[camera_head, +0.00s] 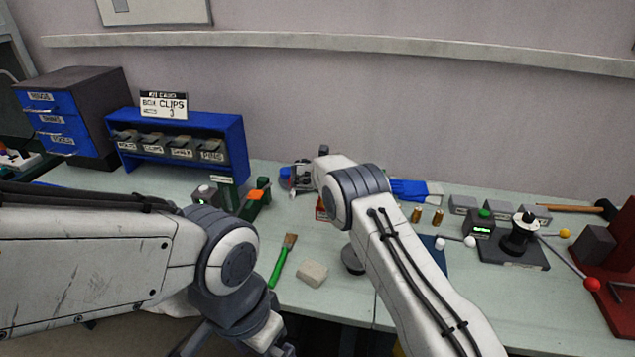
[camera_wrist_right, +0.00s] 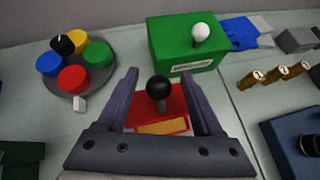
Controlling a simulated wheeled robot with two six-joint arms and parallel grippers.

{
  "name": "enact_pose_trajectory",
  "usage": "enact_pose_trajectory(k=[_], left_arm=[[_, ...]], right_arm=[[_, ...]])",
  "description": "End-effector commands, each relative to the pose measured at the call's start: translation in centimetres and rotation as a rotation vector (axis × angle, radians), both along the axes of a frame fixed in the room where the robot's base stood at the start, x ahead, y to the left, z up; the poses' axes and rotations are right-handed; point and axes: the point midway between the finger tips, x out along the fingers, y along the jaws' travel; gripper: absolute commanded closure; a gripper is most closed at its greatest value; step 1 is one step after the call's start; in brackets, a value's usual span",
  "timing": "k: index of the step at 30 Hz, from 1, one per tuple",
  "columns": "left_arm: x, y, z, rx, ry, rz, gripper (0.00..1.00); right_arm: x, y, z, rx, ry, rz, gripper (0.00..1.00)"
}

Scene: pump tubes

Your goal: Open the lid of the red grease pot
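A red box with a black ball knob (camera_wrist_right: 158,88) on top and a yellow label on its front, apparently the red grease pot (camera_wrist_right: 172,104), is in the right wrist view. Its lid looks closed. My right gripper (camera_wrist_right: 160,74) is open, with one finger on each side of the knob and a gap on both sides. In the head view my right forearm hides most of the red box (camera_head: 321,211). My left gripper is at the bottom edge of the head view (camera_head: 265,338), and its fingers are not clear.
A green box with a white ball knob (camera_wrist_right: 185,52) stands behind the red box. A round grey tray (camera_wrist_right: 88,88) with several coloured round pieces is to its left. Brass cylinders (camera_wrist_right: 271,74) are to the right. A green brush (camera_head: 279,266) and beige block (camera_head: 312,274) lie in front.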

Motion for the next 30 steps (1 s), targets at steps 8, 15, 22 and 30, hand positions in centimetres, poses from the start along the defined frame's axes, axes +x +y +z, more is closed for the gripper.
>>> enact_pose_trajectory(k=[8, 15, 22, 30], left_arm=[[0.0, 0.0, 0.0, 0.000, 0.000, 0.000, 0.00], [0.0, 0.0, -0.9, 0.000, 0.000, 0.000, 0.00], [0.0, 0.0, -2.3, 0.000, 0.000, 0.000, 0.00], [0.0, 0.0, -3.1, 0.000, 0.000, 0.000, 0.00]], right_arm=[[-0.2, 0.4, -0.2, 0.003, 0.005, 0.007, 0.34], [-1.6, 1.7, 0.9, 0.004, 0.005, 0.011, 0.34], [-4.6, 3.5, 3.4, 0.002, 0.003, 0.010, 0.34], [-7.0, 4.9, 5.5, 0.002, 0.003, 0.006, 0.34]])
